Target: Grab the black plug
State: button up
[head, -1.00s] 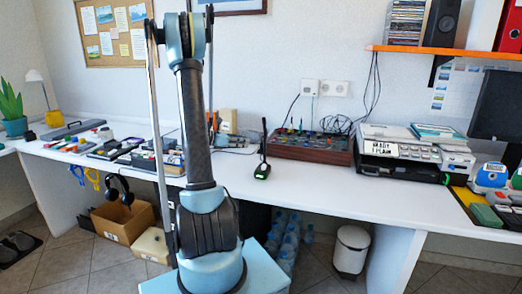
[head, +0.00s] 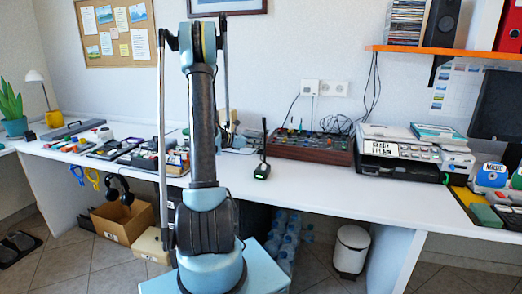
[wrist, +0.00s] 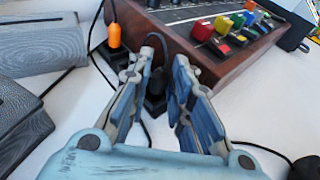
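A black plug (wrist: 156,82) stands in a black socket block between the fingers of my gripper (wrist: 163,62) in the wrist view. The gripper is open, with one finger on each side of the plug. The fingers partly cover the plug, and I cannot tell whether they touch it. An orange plug (wrist: 114,36) stands in another black block just to the left. In the head view my arm hides the gripper, and I cannot make out the black plug.
A wood-sided mixer (wrist: 200,42) with coloured knobs lies close to the right of the fingers; it also shows in the head view (head: 310,148). Grey boxes (wrist: 40,50) stand to the left. Black cables run across the white desk (head: 330,198). A microphone (head: 263,168) stands near.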

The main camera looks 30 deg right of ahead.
grip_shut()
jog(key=shift+r, duration=0.1)
